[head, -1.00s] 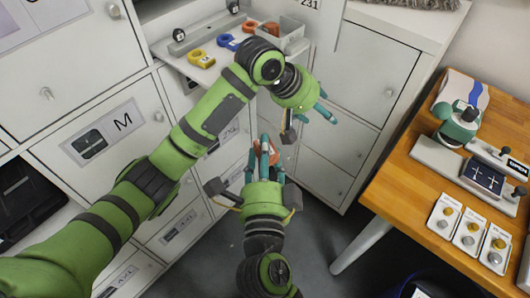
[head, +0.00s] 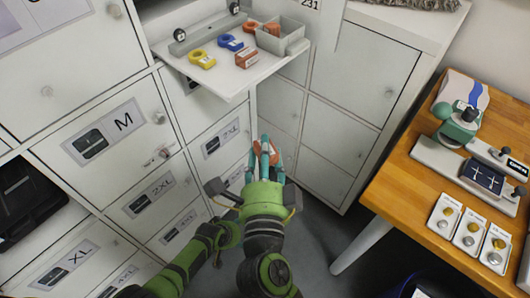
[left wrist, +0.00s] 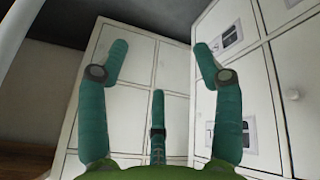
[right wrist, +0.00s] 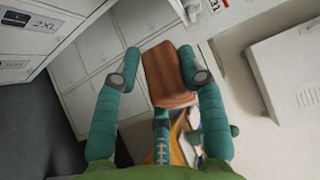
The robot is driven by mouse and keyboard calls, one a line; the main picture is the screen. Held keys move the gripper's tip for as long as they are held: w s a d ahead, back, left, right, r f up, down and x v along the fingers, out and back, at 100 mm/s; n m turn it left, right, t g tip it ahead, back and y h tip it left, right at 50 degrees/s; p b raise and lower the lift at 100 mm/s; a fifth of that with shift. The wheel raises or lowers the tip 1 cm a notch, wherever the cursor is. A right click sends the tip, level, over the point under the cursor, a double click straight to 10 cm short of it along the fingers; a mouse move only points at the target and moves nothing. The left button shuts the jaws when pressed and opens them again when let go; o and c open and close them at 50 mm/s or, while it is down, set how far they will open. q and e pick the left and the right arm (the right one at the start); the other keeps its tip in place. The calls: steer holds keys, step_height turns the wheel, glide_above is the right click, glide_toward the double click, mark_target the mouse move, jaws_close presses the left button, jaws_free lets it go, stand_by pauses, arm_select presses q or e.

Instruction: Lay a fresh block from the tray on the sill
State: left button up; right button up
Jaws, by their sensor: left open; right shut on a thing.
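A brown block (head: 246,57) lies on the white sill (head: 222,78), in front of the small grey tray (head: 295,45). My right gripper (head: 265,158) is shut on another reddish-brown block (right wrist: 168,75), held below the sill, in front of the cabinet. In the right wrist view this block sits between the fingertips. My left gripper (left wrist: 158,65) is open and empty, facing cabinet doors. In the head view its fingers are hidden or out of frame.
A wooden table (head: 400,185) with a press and several small cards is at right. Cabinet doors surround the sill.

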arm_select(q)
steer(key=s+a+f+m+g, duration=0.1)
steer(key=s+a+f, duration=0.2)
steer(key=s, duration=0.8)
steer(key=s+a+f+m+g+y, duration=0.1)
steer(key=s+a+f, duration=0.3)
steer(key=s, duration=0.7)
steer(key=s+a+f+m+g+y, duration=0.1)
steer(key=s+a+f+m, duration=0.1)
steer(key=s, duration=0.8)
step_height(320, 180, down, 2)
steer(key=shift+s+a+f+m, duration=0.25)
steer(key=shift+s+a+m, duration=0.15)
steer(key=shift+a, duration=0.4)
